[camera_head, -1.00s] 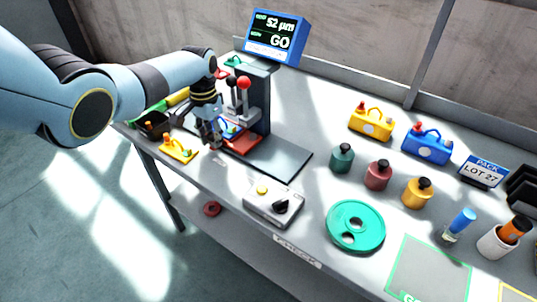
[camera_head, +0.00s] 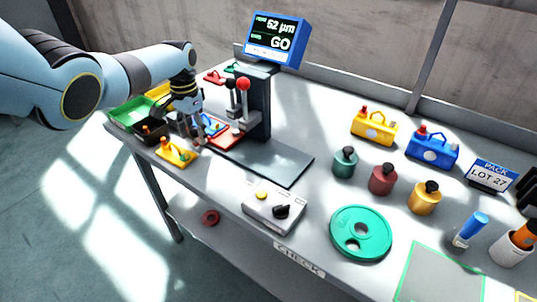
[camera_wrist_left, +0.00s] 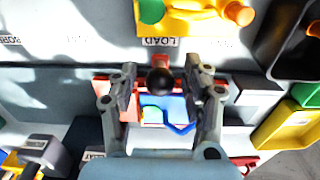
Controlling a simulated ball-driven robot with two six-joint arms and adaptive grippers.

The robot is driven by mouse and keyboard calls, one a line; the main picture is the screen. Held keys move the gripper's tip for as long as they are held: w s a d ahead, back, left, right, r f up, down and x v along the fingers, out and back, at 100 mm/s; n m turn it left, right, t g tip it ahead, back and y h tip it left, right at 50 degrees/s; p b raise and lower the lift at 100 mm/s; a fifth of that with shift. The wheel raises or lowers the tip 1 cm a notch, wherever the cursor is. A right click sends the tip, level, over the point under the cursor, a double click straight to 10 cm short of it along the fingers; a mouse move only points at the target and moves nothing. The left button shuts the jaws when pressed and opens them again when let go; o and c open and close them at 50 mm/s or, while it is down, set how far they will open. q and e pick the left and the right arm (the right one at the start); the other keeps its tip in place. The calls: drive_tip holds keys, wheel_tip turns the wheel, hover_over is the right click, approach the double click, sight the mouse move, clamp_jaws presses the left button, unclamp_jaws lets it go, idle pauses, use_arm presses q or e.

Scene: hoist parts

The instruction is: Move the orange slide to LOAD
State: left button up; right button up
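The orange slide (camera_head: 226,140), orange-red in colour, lies at the foot of the gauge stand with a blue part (camera_head: 212,126) on it. In the left wrist view its red edge shows near a round black knob (camera_wrist_left: 160,81), with the blue part (camera_wrist_left: 178,108) below. The LOAD label (camera_wrist_left: 161,42) is just above the knob in that view. My left gripper (camera_head: 194,143) is low over the slide's left end. In the wrist view its fingers (camera_wrist_left: 160,90) are apart, one on each side of the knob, with visible gaps. My right gripper is not in view.
A yellow part (camera_head: 174,153) lies close in front of the left gripper. A black bin (camera_head: 150,131) and green tray (camera_head: 128,115) are on the left. The gauge stand (camera_head: 258,105) with red-balled lever rises right of the gripper. The dark plate (camera_head: 275,163) is bare at right.

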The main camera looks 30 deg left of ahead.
use_arm(q)
drive_tip(key=shift+r, duration=0.1)
idle(0.4)
wheel_tip(320, 180, up, 9)
drive_tip(key=p, duration=0.9)
drive_tip(key=shift+r, duration=0.1)
drive_tip(key=shift+f, duration=0.2)
wheel_tip(320, 180, up, 12)
